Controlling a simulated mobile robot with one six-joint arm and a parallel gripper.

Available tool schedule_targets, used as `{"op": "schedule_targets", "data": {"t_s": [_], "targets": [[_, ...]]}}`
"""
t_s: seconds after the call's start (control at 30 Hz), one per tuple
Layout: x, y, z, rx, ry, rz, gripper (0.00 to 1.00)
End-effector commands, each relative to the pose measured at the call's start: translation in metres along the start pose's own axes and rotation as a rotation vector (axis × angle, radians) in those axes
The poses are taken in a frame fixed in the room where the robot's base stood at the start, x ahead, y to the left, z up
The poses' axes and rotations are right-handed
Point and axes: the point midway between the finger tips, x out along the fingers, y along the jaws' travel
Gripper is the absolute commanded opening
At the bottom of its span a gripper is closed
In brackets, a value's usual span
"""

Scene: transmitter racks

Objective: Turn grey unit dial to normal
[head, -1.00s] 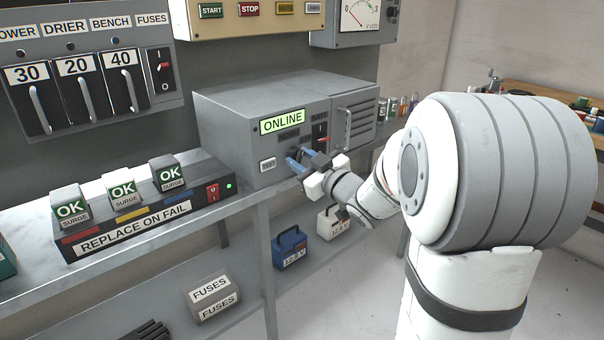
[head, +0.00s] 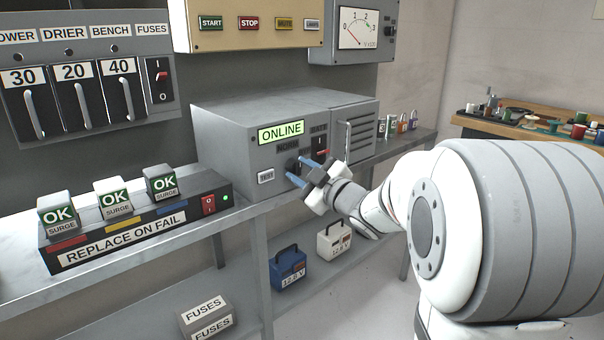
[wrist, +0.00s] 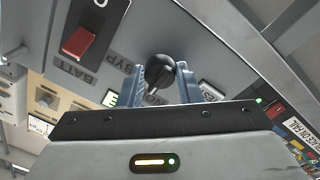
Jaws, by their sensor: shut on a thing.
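The grey unit (head: 225,150) stands on the shelf, with a lit green ONLINE sign (head: 281,132) on its front. Its black dial (head: 292,167) sits below the sign, partly hidden by my gripper (head: 304,172). In the wrist view the dial (wrist: 159,72) is a round black knob between the two blue fingers of my gripper (wrist: 174,88), which is shut on it. A pale mark on the knob appears to face a partly hidden label beginning "NO". A "BYP" label (wrist: 122,66) lies beside the dial.
A red rocker switch (head: 321,151) is close right of the dial, and a TEST button (head: 266,176) is left of it. A vertical handle (head: 348,139) stands further right. The surge box (head: 150,222) occupies the shelf to the left.

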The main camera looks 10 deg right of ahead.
Motion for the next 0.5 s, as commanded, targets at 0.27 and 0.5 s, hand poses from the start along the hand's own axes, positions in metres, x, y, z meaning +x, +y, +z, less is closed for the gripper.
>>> {"op": "schedule_targets", "data": {"t_s": [0.27,0.5], "targets": [[0.0,0.0001,0.0,0.0,0.0,0.0,0.38],[0.0,0.0,0.0,0.0,0.0,0.0,0.53]]}}
